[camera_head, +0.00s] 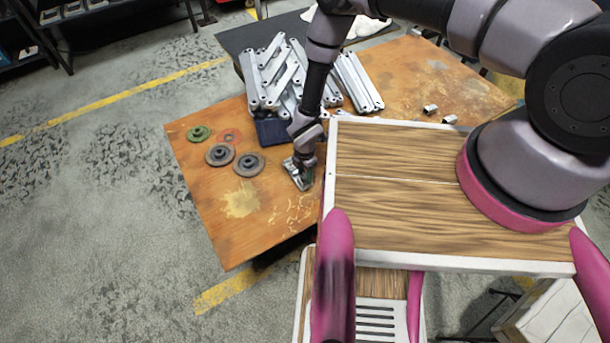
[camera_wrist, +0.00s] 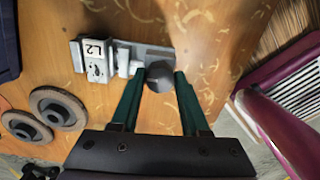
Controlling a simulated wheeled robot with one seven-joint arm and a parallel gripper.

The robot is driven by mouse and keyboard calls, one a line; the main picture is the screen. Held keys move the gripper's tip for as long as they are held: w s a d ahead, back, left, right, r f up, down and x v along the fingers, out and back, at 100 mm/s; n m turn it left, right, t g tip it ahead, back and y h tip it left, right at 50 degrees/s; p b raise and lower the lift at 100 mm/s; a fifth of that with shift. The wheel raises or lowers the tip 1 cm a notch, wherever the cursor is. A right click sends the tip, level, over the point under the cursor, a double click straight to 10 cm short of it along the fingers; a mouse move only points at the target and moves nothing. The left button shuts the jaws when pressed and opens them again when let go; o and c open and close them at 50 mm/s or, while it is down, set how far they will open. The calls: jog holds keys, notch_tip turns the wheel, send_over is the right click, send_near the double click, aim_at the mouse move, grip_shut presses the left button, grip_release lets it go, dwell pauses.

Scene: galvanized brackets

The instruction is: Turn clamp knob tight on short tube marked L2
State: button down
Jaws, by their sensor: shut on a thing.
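The short tube clamp piece marked L2 (camera_wrist: 97,60) lies on the wooden table in the wrist view, its white label facing up. A dark round clamp knob (camera_wrist: 160,76) sits at its near right end. My gripper (camera_wrist: 158,80) has its two green fingers on either side of the knob, shut on it. In the head view my gripper (camera_head: 305,172) reaches down at the table's front part, and the metal clamp piece (camera_head: 293,176) shows beside it, partly hidden by the wrist. The label is too small to read in the head view.
Grey discs (camera_head: 249,164) and a green disc (camera_head: 199,133) lie left of my gripper. A dark blue bin (camera_head: 272,132) and stacked galvanized brackets (camera_head: 285,75) stand behind. Small metal parts (camera_head: 430,109) lie at right. The table's (camera_head: 213,232) front left is clear.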

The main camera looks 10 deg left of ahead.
jog(key=m, duration=0.3)
jog(key=shift+m, duration=0.4)
jog(key=m, duration=0.5)
jog(key=shift+m, duration=0.3)
jog(key=m, duration=0.3)
jog(key=shift+m, duration=0.4)
jog(key=m, duration=0.4)
jog(key=shift+c, duration=2.4)
grip_release()
